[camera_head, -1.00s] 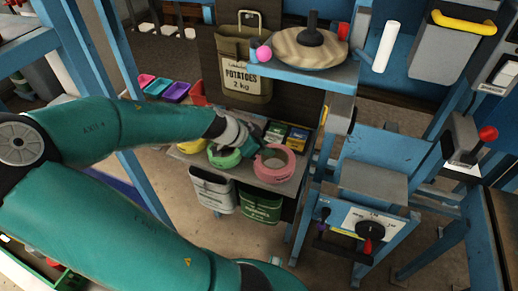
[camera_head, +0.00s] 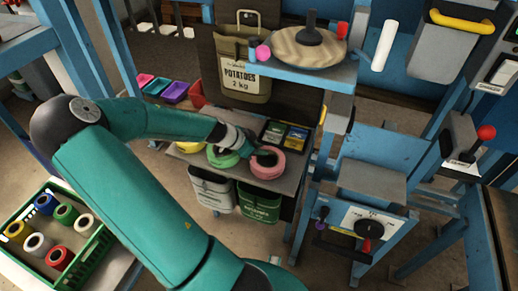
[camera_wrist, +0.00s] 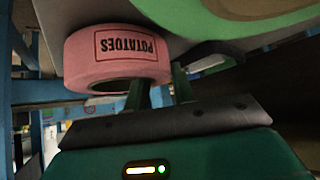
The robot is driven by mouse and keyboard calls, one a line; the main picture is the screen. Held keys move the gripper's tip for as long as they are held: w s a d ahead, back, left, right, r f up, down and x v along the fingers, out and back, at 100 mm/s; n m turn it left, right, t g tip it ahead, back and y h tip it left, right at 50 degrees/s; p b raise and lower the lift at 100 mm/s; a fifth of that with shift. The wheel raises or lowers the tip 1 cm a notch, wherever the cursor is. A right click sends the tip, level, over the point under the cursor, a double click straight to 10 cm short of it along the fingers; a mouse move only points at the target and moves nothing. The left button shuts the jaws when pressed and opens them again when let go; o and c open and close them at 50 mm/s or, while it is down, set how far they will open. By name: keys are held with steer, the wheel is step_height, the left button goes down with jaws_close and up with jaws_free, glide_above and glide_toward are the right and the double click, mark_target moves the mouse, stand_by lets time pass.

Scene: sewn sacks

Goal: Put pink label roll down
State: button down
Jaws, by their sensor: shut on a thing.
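The pink label roll (camera_head: 268,165) lies at the right end of a small grey shelf (camera_head: 285,187), next to a green roll (camera_head: 222,157). In the wrist view the pink roll (camera_wrist: 116,58) shows the word POTATOES on its side, upside down in the picture. My gripper (camera_head: 262,157) is at the roll's upper left side in the head view. In the wrist view its fingers (camera_wrist: 160,95) reach to the roll's rim and are shut on it. The fingertips are partly hidden by the roll. The roll looks level with the shelf; whether it touches the shelf cannot be told.
A yellow roll (camera_head: 189,147) stands left of the green one. Blue and yellow packs (camera_head: 296,137) lie in a dark tray behind. A potato sack (camera_head: 247,75) hangs above. A green crate (camera_head: 62,235) holds several rolls at lower left.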

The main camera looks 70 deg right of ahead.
steer(key=c, duration=1.2)
jaws_free()
steer(key=shift+f, duration=0.1)
steer(key=shift+o, duration=0.2)
steer(key=v, duration=1.2)
